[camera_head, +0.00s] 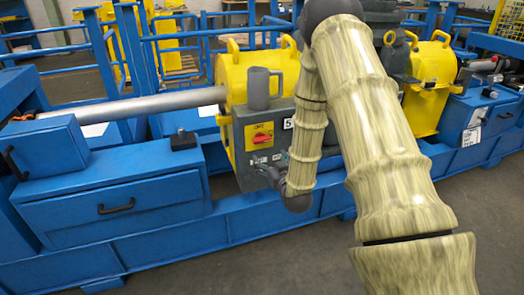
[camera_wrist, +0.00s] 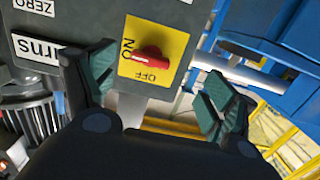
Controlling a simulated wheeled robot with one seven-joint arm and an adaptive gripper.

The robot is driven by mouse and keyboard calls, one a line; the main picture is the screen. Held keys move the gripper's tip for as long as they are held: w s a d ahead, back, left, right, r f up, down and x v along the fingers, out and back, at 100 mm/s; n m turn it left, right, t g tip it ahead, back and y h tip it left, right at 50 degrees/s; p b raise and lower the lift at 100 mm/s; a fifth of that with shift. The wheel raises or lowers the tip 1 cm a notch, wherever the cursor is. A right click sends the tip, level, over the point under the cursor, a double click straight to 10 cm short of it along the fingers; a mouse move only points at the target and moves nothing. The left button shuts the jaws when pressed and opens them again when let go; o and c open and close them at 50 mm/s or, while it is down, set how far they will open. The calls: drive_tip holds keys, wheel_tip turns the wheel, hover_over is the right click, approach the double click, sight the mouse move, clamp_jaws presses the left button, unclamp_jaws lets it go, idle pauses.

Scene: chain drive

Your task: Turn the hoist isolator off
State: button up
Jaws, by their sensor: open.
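The hoist isolator is a red rotary handle (camera_wrist: 150,55) on a yellow plate (camera_wrist: 176,46), fixed to a grey control box (camera_wrist: 92,22). In the wrist view the plate appears rotated, with ON at its left and OFF below the handle. The handle lies nearly level in that view, one end towards ON. The isolator also shows in the head view (camera_head: 261,139), on the box front. My gripper (camera_wrist: 155,84) is open and empty, its green-padded fingers apart on either side of the plate in the picture. I see no contact with the handle.
A yellow chain housing (camera_head: 237,72) stands behind the box, with a silver shaft (camera_head: 150,103) to its left. Blue drawer units (camera_head: 125,205) and a blue frame lie left and below. A finned motor (camera_wrist: 28,122) is at the wrist view's left.

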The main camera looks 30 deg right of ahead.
sight(263, 141)
drive_tip(key=shift+t+h, duration=0.3)
drive_tip(key=x, duration=0.4)
drive_tip(key=r+x, duration=0.1)
drive_tip(key=x, duration=0.6)
drive_tip(key=shift+w+d+r, duration=0.2)
drive_tip(key=shift+d+r, duration=0.15)
drive_tip(key=shift+d, duration=0.15)
drive_tip(key=c, duration=1)
